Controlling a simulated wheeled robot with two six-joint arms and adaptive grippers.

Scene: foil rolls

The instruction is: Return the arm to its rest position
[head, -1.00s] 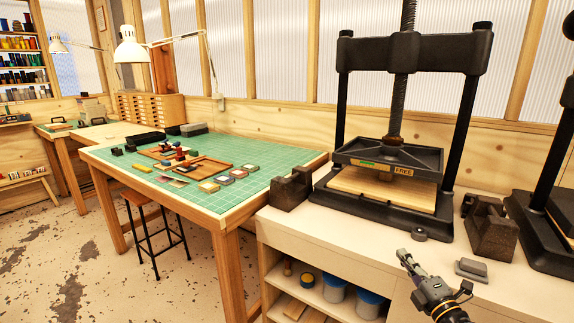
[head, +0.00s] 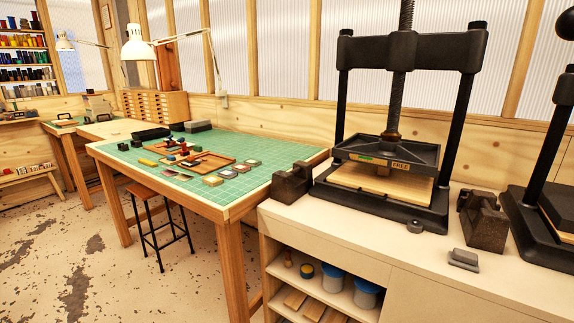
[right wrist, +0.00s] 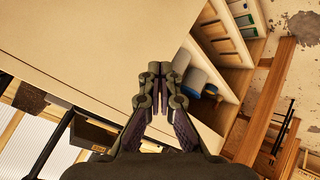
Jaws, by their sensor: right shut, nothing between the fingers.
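My right gripper (right wrist: 161,105) shows in the right wrist view. Its dark fingers are shut with nothing between them. It is above and in front of the cream bench (right wrist: 90,45), apart from it. In the head view neither gripper nor arm is visible. The black screw press (head: 390,160) stands on the bench (head: 340,225), with a pale board (head: 380,183) under its plate and a label reading FREE on the plate's front.
A second press (head: 545,210) stands at the right edge. Dark blocks (head: 291,182) (head: 484,220) and a small grey piece (head: 463,259) sit on the bench. A green-matted table (head: 262,178) holds trays and small blocks.

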